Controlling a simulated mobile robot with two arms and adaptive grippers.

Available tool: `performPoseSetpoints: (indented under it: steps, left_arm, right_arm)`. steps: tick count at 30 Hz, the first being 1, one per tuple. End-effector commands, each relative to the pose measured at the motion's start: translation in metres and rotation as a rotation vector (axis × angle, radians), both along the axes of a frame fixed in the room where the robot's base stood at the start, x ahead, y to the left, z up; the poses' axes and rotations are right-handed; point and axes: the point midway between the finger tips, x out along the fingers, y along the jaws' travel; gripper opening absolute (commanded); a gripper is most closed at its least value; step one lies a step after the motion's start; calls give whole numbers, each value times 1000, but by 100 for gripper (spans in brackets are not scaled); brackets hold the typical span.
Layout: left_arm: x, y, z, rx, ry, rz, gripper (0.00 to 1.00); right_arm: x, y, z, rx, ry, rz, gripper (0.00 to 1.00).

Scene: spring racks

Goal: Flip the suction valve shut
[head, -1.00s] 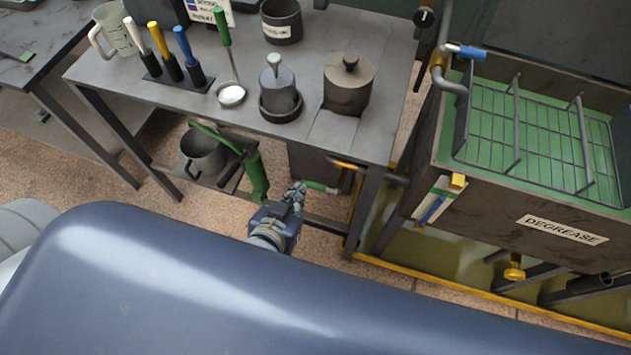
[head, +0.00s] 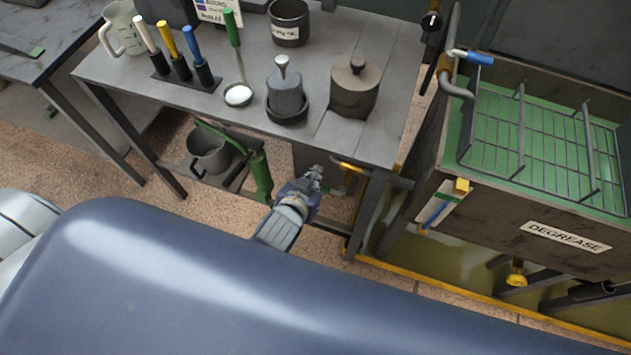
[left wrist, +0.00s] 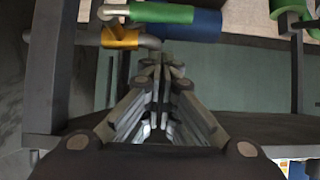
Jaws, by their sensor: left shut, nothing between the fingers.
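A valve with a green lever (head: 336,190) and a yellow body (head: 350,166) sits low beside the bench's right leg. I see no label naming it as the suction valve. In the left wrist view the green lever (left wrist: 162,13) lies roughly level across the top, above the yellow body (left wrist: 120,39). My left gripper (head: 316,172) is shut and empty at this valve and partly hides the lever in the head view. In the left wrist view its closed fingertips (left wrist: 155,68) are below the lever, with a visible gap. My right gripper is not in view.
The bench (head: 230,105) above carries several pots and handled tools. A green hand pump (head: 260,175) and a grey jug (head: 208,152) stand below it. The degrease tank (head: 535,215) is on the right, with a blue-handled valve (head: 472,57) at its upper left.

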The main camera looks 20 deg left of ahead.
Motion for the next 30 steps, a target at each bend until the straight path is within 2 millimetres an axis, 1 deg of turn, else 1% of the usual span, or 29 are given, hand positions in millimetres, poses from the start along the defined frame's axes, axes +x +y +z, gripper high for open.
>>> performPoseSetpoints:
  steps: [1,3,9,23,30]
  left_arm:
    - [-1,0,-12,1,8,-1,0]
    - [1,0,-20,0,6,-1,0]
    - [3,-1,-34,0,5,0,0]
    - [3,0,-36,-4,4,-1,0]
    - [4,2,-39,-49,7,-1,0]
  right_arm:
    - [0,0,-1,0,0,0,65]
    - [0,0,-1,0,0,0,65]
    - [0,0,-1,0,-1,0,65]
    - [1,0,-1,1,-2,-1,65]
    - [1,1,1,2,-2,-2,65]
